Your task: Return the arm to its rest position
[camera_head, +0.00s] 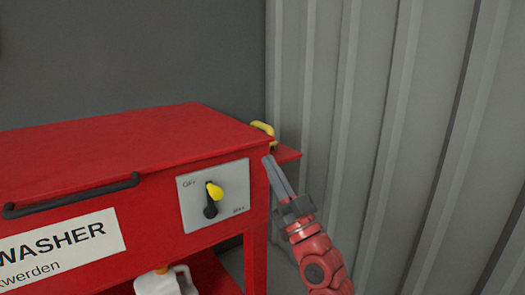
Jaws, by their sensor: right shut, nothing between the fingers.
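My right arm comes up from the lower right, red with dark joints. Its gripper (268,161) is shut and empty, pointing up and to the left. The grey fingertips are beside the right front edge of a red parts washer (120,150); I cannot tell whether they touch it. On the washer's front is a grey switch panel (189,214) marked OFF at the upper left, with a knob that has a yellow end (214,191) and a black end. The yellow end points up. My left gripper is not in view.
A black handle (70,196) runs along the washer's front. A yellow handle (263,128) and a small red ledge (286,153) are on its right side. A white jug (158,284) stands on the shelf below. A grey corrugated wall (400,120) rises close on the right.

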